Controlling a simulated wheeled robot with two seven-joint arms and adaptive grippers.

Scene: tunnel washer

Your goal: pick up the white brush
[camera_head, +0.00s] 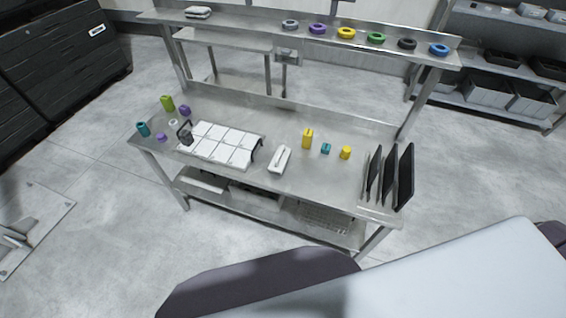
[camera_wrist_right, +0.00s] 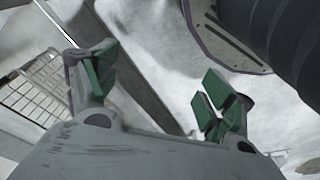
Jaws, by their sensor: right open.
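A long white item that looks like the white brush (camera_head: 280,158) lies on the steel table, just right of a tray of white squares (camera_head: 213,158). My right gripper (camera_wrist_right: 163,90) shows in the right wrist view with its green-padded fingers spread apart. Nothing is between them, and a pale floor shows beyond. The brush is not visible in the right wrist view. Neither gripper shows in the head view, and my left gripper is in no view.
Yellow and teal containers (camera_head: 307,139) stand right of the brush, and dark upright plates (camera_head: 404,178) stand at the table's right end. Several small coloured items stand at the left end. A raised shelf (camera_head: 265,22) holds coloured rings. A wire basket (camera_wrist_right: 35,85) shows in the wrist view.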

